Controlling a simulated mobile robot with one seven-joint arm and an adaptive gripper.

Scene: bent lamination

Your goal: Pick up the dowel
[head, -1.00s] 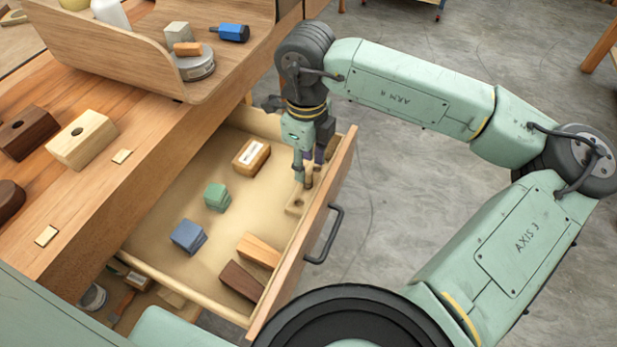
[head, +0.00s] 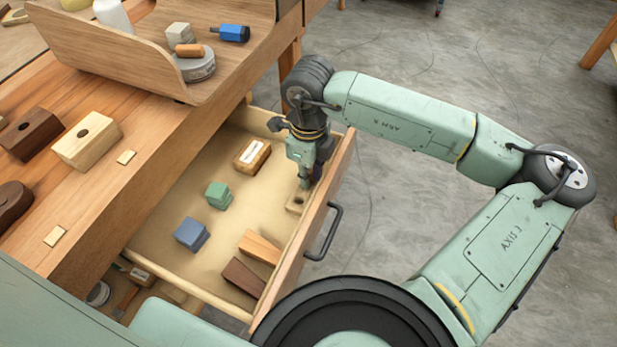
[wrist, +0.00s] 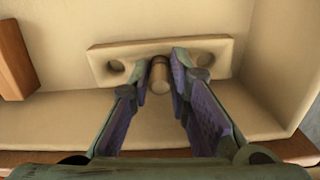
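The dowel (wrist: 159,78) is a short, light wooden peg in the wrist view. It stands at the middle of a pale wooden block (wrist: 100,62), between two open round holes. The block lies by the drawer's front wall, and it also shows in the head view (head: 295,206). My gripper (wrist: 163,70) is open, with its purple-padded fingers on either side of the dowel and their tips very close to it. In the head view my gripper (head: 306,182) points down over the block and hides the dowel.
The open drawer (head: 168,277) also holds a labelled wooden block (head: 252,156), a green block (head: 218,196), a blue block (head: 191,234), and orange and dark wooden blocks near its front. The drawer front wall and handle (head: 324,232) are close to my gripper.

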